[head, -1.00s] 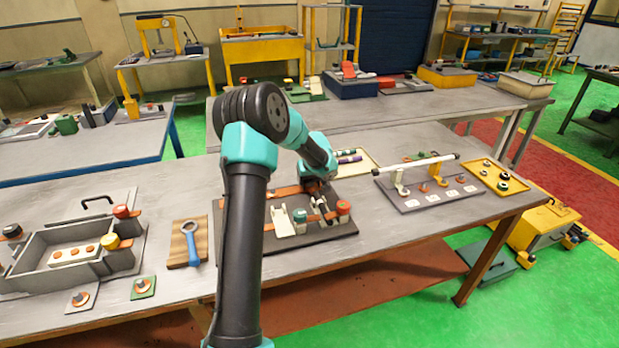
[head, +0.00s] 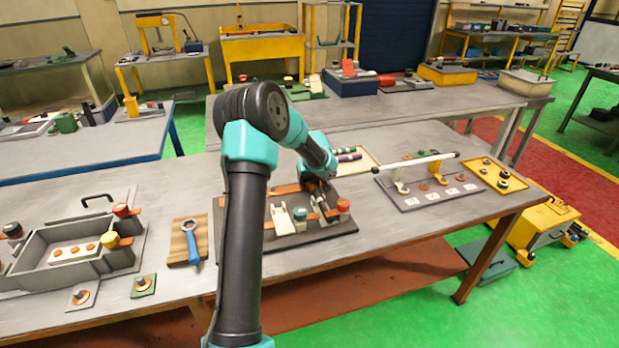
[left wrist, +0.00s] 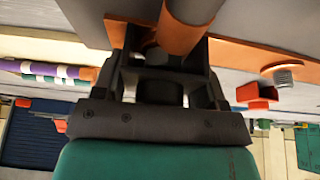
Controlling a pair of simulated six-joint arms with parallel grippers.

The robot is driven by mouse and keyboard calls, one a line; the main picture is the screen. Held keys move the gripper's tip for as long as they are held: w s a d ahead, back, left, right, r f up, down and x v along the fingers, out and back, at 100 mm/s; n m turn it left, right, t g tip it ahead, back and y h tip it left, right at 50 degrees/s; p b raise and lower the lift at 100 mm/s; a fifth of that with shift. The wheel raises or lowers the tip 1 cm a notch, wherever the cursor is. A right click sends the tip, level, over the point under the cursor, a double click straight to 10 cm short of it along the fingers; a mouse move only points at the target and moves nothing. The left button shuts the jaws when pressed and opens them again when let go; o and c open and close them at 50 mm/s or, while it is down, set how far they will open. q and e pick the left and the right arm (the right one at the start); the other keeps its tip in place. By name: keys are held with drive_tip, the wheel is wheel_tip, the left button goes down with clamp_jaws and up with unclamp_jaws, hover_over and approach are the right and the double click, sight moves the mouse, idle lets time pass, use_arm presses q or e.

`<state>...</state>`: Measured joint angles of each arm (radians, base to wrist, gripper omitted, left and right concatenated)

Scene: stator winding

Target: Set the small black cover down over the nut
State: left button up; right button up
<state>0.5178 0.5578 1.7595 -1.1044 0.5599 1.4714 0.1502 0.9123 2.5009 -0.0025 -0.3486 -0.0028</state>
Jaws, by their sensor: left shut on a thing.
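My left gripper (head: 321,192) is low over the dark fixture board (head: 345,226) in the head view, at the orange strips near its middle. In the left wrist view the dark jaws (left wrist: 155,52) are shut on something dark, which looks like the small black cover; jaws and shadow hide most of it. A thick orange-brown cylinder (left wrist: 190,22) crosses close to the jaws. I cannot make out the nut under the gripper. A grey stud on an orange piece (left wrist: 284,72) shows to the right. My right gripper is not in view.
A teal knob (head: 300,214) and a red-orange knob (head: 343,205) stand near the gripper, beside a white bracket (head: 281,218). A blue-handled wrench (head: 192,245) lies left of the board. A rack with a white bar (head: 420,162) stands right.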

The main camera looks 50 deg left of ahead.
use_arm(q)
drive_tip(key=shift+f, duration=0.1)
drive_tip(key=o, duration=1)
drive_tip(key=shift+r, duration=3.5)
